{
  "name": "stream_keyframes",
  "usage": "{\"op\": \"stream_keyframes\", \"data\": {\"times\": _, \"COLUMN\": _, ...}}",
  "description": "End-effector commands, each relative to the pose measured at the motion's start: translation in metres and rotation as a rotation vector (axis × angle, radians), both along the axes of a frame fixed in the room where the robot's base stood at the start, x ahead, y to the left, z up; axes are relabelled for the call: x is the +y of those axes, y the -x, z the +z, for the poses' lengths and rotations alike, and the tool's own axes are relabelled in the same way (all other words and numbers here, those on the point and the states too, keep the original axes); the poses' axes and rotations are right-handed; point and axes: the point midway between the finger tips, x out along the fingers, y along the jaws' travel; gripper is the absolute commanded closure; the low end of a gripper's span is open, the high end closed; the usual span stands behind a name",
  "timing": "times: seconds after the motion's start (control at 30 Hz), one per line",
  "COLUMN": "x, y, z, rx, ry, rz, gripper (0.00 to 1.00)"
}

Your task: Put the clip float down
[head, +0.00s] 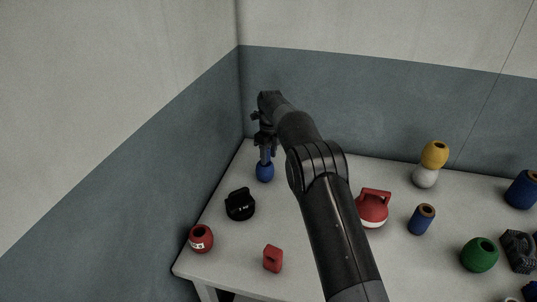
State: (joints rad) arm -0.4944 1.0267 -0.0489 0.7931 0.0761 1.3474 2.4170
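My gripper (265,150) points down over the back left corner of the table. Its fingers are around the narrow upper part of a blue float with a round lower end (265,173), which I take to be the clip float. The float hangs upright below the fingers. Its top is hidden by the gripper. I cannot tell whether its bottom touches the table (310,262) or is slightly above it.
Near it stand a black float (240,204), a red ring-like float (201,239) and a small red block (272,259). A red handled float (372,208), a blue cylinder (422,219), a yellow float (434,154) and a green float (480,254) stand right. Walls close off the back and left.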

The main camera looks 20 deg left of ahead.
Motion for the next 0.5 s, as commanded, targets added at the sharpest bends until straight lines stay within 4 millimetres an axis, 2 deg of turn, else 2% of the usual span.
{"op": "stream_keyframes", "data": {"times": 0.3, "x": 0.0, "y": 0.0, "z": 0.003, "rx": -0.001, "ry": -0.001, "rz": 0.0, "gripper": 0.55}}
{"op": "stream_keyframes", "data": {"times": 0.37, "x": 0.0, "y": 0.0, "z": 0.008, "rx": -0.001, "ry": -0.001, "rz": 0.0, "gripper": 0.55}}
{"op": "stream_keyframes", "data": {"times": 0.5, "x": 0.0, "y": -0.002, "z": 0.031, "rx": -0.004, "ry": -0.002, "rz": 0.0, "gripper": 0.55}}
